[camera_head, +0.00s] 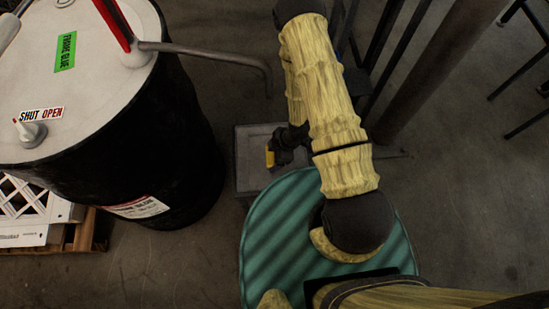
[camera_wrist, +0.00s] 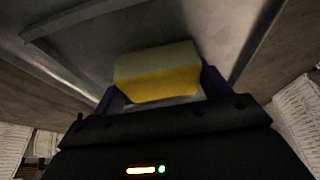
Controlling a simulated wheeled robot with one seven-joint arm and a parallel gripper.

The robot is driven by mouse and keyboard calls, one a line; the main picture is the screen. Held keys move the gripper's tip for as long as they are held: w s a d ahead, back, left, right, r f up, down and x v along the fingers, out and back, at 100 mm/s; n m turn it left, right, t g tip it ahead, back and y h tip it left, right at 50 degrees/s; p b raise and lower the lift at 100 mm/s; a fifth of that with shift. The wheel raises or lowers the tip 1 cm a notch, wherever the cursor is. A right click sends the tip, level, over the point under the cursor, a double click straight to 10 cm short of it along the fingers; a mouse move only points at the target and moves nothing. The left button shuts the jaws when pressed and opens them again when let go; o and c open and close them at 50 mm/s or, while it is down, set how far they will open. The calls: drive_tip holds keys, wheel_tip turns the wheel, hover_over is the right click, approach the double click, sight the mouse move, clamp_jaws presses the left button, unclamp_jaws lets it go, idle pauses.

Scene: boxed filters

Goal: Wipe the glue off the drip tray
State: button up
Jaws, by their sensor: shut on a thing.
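The drip tray (camera_head: 248,166) is a grey square tray on the floor, right of the black drum and under the end of its pipe. It also shows close up in the wrist view (camera_wrist: 85,50), with a raised rim. My gripper (camera_head: 281,152) is over the tray and shut on a yellow sponge (camera_wrist: 157,72). The sponge also shows in the head view (camera_head: 270,157). I cannot tell whether the sponge touches the tray floor. No glue can be made out on the visible part of the tray; my gripper and arm hide some of it.
A black drum (camera_head: 160,140) with a white top, a green frame-glue label (camera_head: 65,52) and a bent pipe (camera_head: 215,50) stands left. White crates (camera_head: 35,215) sit on a pallet at lower left. A dark post (camera_head: 425,60) stands right. Floor at lower left centre is clear.

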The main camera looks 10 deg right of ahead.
drive_tip(key=shift+w, duration=0.65)
drive_tip(key=shift+w+d+r+p, duration=0.1)
drive_tip(key=shift+w+p, duration=0.65)
drive_tip(key=shift+w, duration=1.2)
drive_tip(key=shift+r, duration=0.1)
wheel_tip(320, 180, up, 2)
drive_tip(key=shift+w+r+p, duration=0.1)
drive_tip(key=shift+w+p, duration=0.05)
drive_tip(key=shift+p, duration=0.8)
drive_tip(key=shift+s+r+p, duration=0.15)
drive_tip(key=shift+r+p, duration=0.6)
drive_tip(key=shift+r, duration=0.15)
drive_tip(key=shift+s+r+p, duration=0.15)
drive_tip(key=shift+r+p, duration=0.6)
drive_tip(key=shift+r, duration=0.15)
